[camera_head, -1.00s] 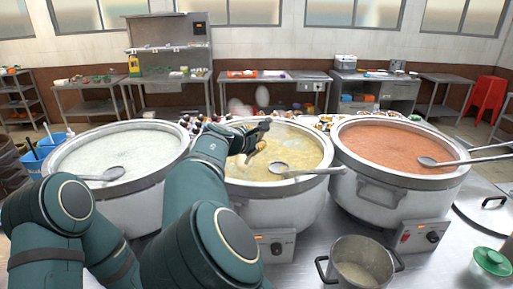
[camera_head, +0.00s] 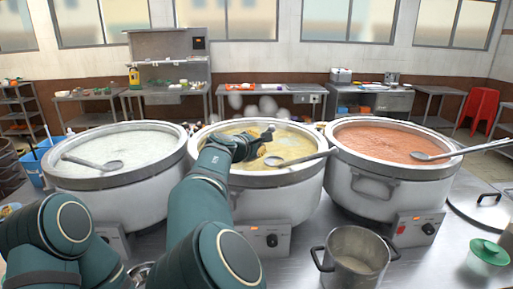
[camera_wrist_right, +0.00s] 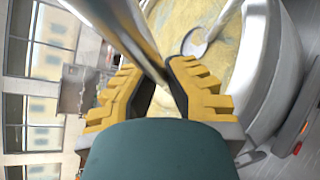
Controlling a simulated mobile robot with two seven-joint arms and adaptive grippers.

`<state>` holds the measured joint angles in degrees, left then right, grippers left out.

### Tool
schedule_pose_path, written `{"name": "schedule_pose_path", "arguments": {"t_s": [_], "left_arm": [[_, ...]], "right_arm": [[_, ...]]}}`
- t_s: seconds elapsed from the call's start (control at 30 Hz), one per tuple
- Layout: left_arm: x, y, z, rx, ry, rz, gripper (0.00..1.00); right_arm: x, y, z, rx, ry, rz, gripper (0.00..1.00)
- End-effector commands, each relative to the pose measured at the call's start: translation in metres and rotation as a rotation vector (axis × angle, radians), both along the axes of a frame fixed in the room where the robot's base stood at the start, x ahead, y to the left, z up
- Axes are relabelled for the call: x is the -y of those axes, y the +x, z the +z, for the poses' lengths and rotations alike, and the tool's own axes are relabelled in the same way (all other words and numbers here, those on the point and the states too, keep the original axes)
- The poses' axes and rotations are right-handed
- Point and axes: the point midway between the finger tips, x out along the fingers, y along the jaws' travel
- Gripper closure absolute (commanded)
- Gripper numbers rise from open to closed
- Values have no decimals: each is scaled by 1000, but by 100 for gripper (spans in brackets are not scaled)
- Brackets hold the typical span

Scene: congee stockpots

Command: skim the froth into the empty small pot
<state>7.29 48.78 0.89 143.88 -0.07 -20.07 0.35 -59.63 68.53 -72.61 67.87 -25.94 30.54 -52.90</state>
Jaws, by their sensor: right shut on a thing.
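The middle stockpot (camera_head: 270,190) holds yellow broth (camera_head: 240,130) with a pale surface; I cannot pick out froth clearly. My right gripper (camera_head: 264,143) is over this pot. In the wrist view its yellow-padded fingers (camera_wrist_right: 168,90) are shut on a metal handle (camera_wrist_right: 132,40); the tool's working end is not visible. My left gripper is not in view.
A stockpot of white congee (camera_head: 115,194) stands left and one of red-orange congee (camera_head: 370,190) right, each with a ladle across it.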

Motion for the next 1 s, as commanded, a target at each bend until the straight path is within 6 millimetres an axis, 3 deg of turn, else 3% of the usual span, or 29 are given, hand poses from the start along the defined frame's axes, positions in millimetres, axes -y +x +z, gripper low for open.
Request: {"name": "schedule_pose_path", "arguments": {"t_s": [0.53, 1.0], "left_arm": [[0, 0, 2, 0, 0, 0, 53], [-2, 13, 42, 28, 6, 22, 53]], "right_arm": [[0, 0, 2, 1, 1, 0, 100], [0, 0, 53, 2, 1, 0, 100]]}}
